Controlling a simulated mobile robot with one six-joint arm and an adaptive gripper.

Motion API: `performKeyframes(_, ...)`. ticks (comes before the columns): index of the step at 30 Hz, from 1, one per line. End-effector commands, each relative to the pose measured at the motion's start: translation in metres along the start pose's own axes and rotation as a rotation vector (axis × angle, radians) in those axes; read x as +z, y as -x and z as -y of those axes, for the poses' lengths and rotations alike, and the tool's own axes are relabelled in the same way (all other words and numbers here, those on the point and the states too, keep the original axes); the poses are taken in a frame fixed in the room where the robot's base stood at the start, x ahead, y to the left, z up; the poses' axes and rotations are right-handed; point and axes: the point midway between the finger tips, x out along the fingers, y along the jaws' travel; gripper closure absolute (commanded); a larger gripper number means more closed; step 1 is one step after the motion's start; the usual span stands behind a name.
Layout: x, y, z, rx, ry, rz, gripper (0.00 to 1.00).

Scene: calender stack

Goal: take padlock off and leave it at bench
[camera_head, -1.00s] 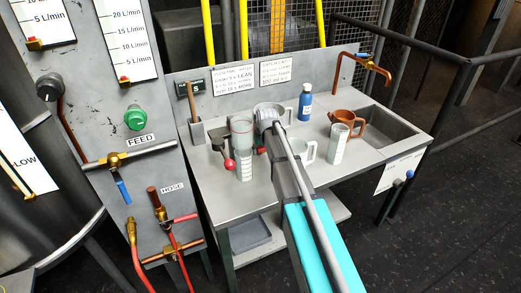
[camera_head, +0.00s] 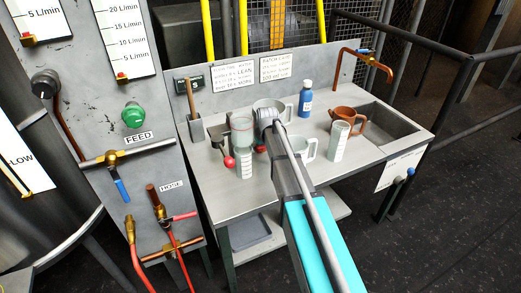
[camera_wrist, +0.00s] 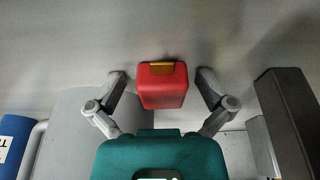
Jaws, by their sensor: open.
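A red padlock (camera_wrist: 162,92) with a brass-coloured strip on its top edge shows in the middle of the wrist view. My gripper (camera_wrist: 162,76) is open, with one finger on each side of the padlock and a gap on both sides. In the head view my gripper (camera_head: 266,128) is over the bench (camera_head: 225,197), among the vessels, and mostly hides what is below it. Only a bit of red shows there. I see no shackle, and I cannot tell what the padlock hangs on or rests on.
A clear measuring vessel (camera_head: 242,147) and a red-knobbed lever (camera_head: 229,161) stand left of my gripper. A white mug (camera_head: 304,148), white cylinder (camera_head: 338,143), brown jug (camera_head: 347,117) and blue bottle (camera_head: 306,99) stand to the right. The bench's front left is clear.

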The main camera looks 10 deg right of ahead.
Motion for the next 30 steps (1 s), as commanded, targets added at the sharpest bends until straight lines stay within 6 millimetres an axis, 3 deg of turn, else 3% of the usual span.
performKeyframes(10,-0.001,0.004,0.001,0.0,0.001,-0.001,0.0)
performKeyframes(30,-0.001,0.032,0.001,0.0,0.001,-0.001,0.0)
